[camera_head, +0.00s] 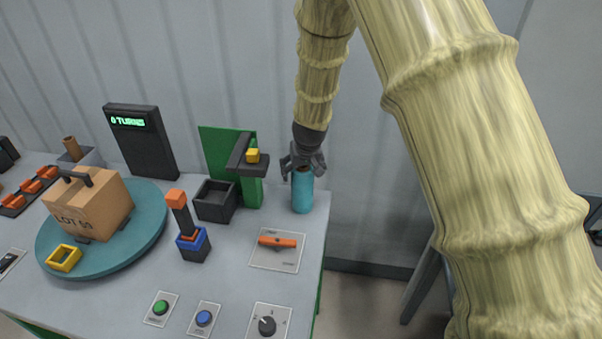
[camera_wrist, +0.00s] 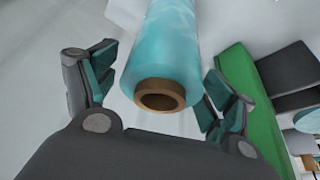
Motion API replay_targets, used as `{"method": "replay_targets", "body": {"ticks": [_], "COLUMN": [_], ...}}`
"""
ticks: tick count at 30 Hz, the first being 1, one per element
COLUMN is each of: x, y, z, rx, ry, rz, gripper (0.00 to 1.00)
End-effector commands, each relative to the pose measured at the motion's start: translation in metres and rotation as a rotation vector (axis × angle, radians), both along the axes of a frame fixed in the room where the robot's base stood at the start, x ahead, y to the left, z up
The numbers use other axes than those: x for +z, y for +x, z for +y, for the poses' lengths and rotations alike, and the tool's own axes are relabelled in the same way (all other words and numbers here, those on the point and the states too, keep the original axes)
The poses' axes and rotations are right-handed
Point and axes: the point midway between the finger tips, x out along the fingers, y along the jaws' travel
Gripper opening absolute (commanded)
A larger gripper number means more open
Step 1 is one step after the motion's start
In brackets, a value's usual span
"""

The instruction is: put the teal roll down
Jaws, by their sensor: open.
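The teal roll (camera_head: 302,192) stands upright on the grey table near its back right edge. My gripper (camera_head: 303,162) is over its top end, with a finger on each side. In the wrist view the teal roll (camera_wrist: 165,60) with its brown core shows between the spread fingers of my gripper (camera_wrist: 160,95). Gaps show between the fingers and the roll, so the gripper is open and not clamped on it.
A green stand (camera_head: 247,190) with a dark bracket and yellow block is just left of the roll. A dark open box (camera_head: 215,201) stands beside it. An orange handle on a plate (camera_head: 277,243) lies in front. A teal turntable (camera_head: 150,225) carries a carton (camera_head: 90,207).

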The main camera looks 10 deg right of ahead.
Motion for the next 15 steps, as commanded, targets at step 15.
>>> {"method": "replay_targets", "body": {"ticks": [15], "x": [0.059], "y": [-0.027], "z": [0.000], "rx": [0.001], "ry": [-0.001], "rz": [-0.002], "gripper": [0.84]}}
